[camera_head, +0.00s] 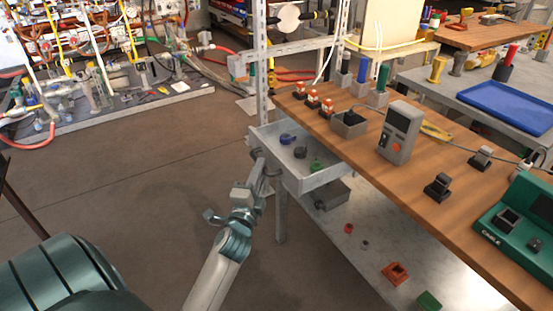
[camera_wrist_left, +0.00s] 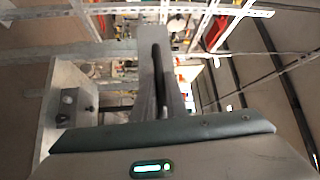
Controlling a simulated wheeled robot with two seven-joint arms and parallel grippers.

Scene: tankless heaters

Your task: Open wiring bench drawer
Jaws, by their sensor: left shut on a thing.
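The wiring bench (camera_head: 405,160) has a wooden top and stands at the right. In the left wrist view the fingers (camera_wrist_left: 161,85) close around a dark handle bar, and the drawer (camera_wrist_left: 62,112) is at the left. My right gripper is not in view.
A metal upright (camera_head: 261,65) rises beside the drawer. A lower shelf (camera_head: 345,245) holds loose small parts. A grey meter (camera_head: 400,132) and a green device (camera_head: 520,225) stand on the bench. The floor (camera_head: 130,190) left of the drawer is clear.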

